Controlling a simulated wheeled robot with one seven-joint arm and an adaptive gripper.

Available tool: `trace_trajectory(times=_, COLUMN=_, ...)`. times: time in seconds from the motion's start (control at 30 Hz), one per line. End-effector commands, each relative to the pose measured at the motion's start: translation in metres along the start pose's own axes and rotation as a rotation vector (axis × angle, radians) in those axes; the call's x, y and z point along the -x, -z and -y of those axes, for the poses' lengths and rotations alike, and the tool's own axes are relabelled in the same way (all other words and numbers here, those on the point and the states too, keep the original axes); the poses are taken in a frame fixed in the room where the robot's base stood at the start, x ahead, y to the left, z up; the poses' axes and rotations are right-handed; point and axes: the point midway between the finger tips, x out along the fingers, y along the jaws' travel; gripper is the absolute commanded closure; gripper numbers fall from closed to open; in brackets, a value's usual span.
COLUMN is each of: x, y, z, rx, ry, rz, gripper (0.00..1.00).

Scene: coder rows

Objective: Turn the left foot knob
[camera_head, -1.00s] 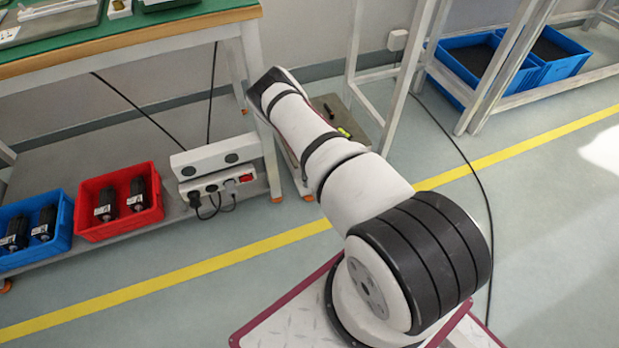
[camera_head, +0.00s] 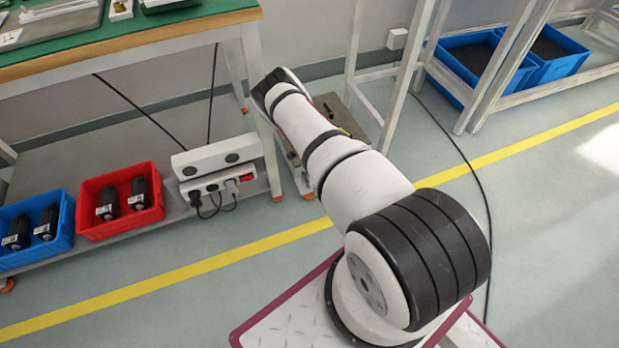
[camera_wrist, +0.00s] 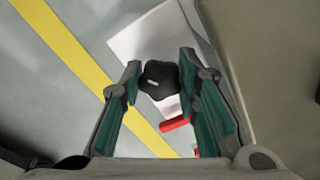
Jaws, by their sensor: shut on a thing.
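In the wrist view a black, lobed knob (camera_wrist: 159,80) with a small light mark sits between the two fingertips. My gripper (camera_wrist: 160,72) is shut on the knob, with a teal-padded finger at its left and right sides. A pale plate (camera_wrist: 143,40) lies behind the knob. In the head view my arm reaches toward the floor near the bench leg. My gripper and the knob are hidden there behind the arm.
In the wrist view a red bar (camera_wrist: 174,124) lies just below the knob. A grey-brown surface (camera_wrist: 270,50) fills the right side. In the head view a bench leg (camera_head: 262,145) stands close left of my arm. A white rack post (camera_head: 405,80) stands to its right.

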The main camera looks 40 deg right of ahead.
Motion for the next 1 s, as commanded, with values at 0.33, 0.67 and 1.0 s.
trace_trajectory(times=0.33, x=0.004, y=-0.001, z=0.005, rx=0.0, ry=0.01, rz=0.001, gripper=0.61)
trace_trajectory(times=0.67, x=0.005, y=-0.002, z=0.003, rx=0.0, ry=0.007, rz=0.002, gripper=0.61)
trace_trajectory(times=1.0, x=0.061, y=-0.002, z=0.004, rx=-0.002, ry=0.008, rz=0.002, gripper=0.61)
